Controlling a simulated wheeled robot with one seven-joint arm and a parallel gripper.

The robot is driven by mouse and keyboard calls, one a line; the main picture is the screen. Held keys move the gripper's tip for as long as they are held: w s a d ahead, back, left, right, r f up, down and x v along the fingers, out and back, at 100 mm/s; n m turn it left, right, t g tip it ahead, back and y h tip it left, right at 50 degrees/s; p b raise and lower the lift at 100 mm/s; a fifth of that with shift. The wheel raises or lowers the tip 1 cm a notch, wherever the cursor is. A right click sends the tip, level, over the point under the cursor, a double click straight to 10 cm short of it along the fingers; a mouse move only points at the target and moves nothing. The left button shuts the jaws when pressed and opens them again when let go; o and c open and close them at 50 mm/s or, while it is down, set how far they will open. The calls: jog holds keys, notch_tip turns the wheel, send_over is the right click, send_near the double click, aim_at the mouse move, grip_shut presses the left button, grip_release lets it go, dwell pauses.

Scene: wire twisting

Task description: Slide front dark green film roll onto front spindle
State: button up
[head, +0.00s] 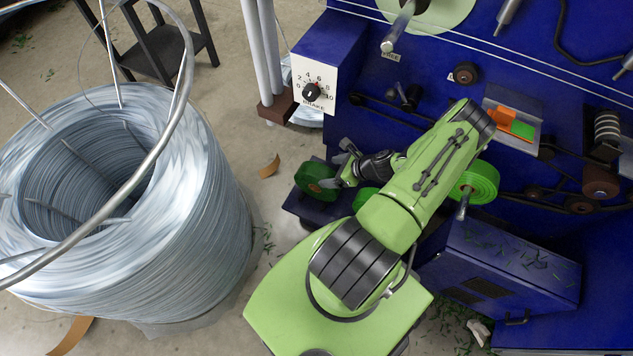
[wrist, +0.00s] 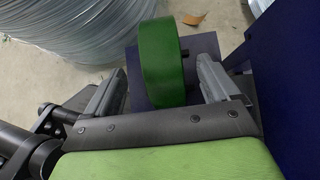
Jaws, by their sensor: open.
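A dark green film roll (head: 314,179) rests on a dark blue ledge at the left end of the blue machine. In the wrist view the roll (wrist: 160,62) stands on edge between my two fingers. My gripper (head: 339,167) is open, with one finger on each side of the roll; a gap shows at the left finger, and contact on the right is unclear. A second green roll (head: 366,198) is partly hidden behind my arm. A bright green roll (head: 479,181) sits on a metal spindle (head: 463,206) whose end sticks out. Which spindle is the front one is unclear.
A large wire coil (head: 190,220) stands on the floor at the left. The blue machine (head: 440,75) rises behind my arm, with a brake dial (head: 312,91) and an upper spindle (head: 400,27). A blue box (head: 505,270) stands at the lower right.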

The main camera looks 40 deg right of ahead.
aim_at(323, 172)
jog(key=b+x, duration=0.2)
jog(key=x, duration=0.5)
jog(key=shift+w+f, duration=0.2)
jog(key=shift+f, duration=0.05)
jog(key=shift+r, duration=0.1)
grip_shut()
